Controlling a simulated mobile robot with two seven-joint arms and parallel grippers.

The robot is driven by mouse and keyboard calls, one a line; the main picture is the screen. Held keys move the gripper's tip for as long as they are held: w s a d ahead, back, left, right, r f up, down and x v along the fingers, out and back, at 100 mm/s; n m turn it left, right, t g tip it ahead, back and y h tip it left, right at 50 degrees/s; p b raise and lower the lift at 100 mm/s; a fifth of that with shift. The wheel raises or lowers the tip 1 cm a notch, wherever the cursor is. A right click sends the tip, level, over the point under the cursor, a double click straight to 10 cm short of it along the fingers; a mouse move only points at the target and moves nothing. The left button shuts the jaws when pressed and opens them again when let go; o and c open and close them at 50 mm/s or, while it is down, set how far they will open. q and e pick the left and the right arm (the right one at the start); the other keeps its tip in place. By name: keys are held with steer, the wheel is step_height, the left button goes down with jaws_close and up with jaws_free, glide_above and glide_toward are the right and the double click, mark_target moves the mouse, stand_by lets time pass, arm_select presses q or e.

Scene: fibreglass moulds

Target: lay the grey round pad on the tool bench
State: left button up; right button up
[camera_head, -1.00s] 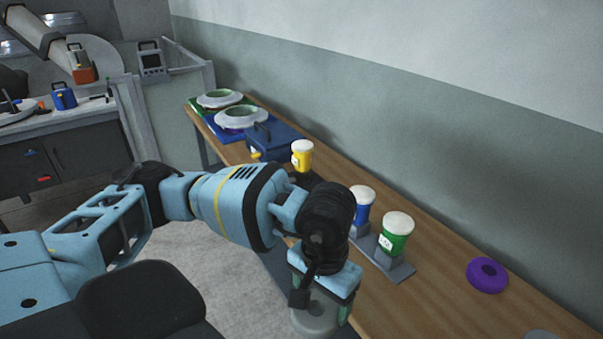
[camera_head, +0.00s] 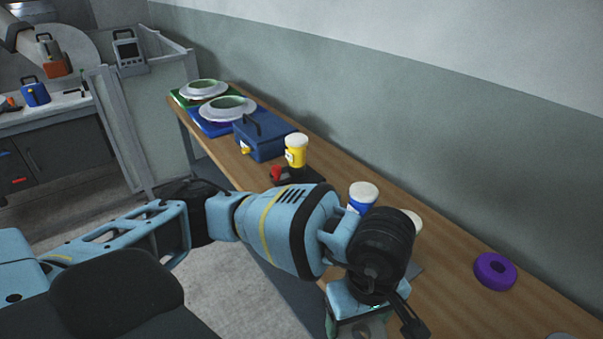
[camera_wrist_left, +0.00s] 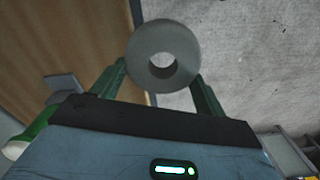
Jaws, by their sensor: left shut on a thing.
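The grey round pad is a thick ring with a hole in the middle; it shows in the left wrist view (camera_wrist_left: 163,35). My left gripper (camera_wrist_left: 163,75) is shut on it, with a finger on either side. In the head view the left gripper (camera_head: 372,328) is low, by the bench's front edge, and only a bit of the pad shows under it. The wrist view shows the pad mostly against the floor, beside that edge. The tool bench (camera_head: 455,290) has a long wooden top along the wall. My right gripper is not in view.
A purple ring (camera_head: 495,271) lies on the bench, right of my gripper. Blue (camera_head: 361,198) and yellow (camera_head: 296,152) cups, a blue box (camera_head: 262,138) and round moulds (camera_head: 228,108) stand farther left. A green cup is mostly hidden behind my wrist. Bare wood surrounds the purple ring.

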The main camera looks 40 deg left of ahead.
arm_select(q)
steer(key=s+d+n, duration=0.2)
steer(key=d+n, duration=0.6)
steer(key=s+d+n, duration=0.3)
steer(key=d+n, duration=0.4)
steer(key=shift+d+r+n+b, duration=0.25)
steer(key=shift+d+n+b, duration=0.05)
steer(key=shift+d+n, duration=0.1)
steer(key=shift+a, duration=0.1)
steer(key=w+a, duration=0.1)
steer(key=w, duration=0.3)
steer(key=w+a+f, duration=0.1)
steer(key=w+a, duration=0.1)
steer(key=w, duration=0.3)
steer(key=w+a, duration=0.2)
steer(key=w, duration=0.3)
steer(key=shift+w+f, duration=0.15)
steer(key=shift+f, duration=0.05)
steer(key=shift+w, duration=0.1)
steer(key=shift+w+a+f, duration=0.15)
steer(key=shift+w, duration=0.15)
steer(key=shift+f, duration=1.65)
steer(key=shift+f, duration=0.1)
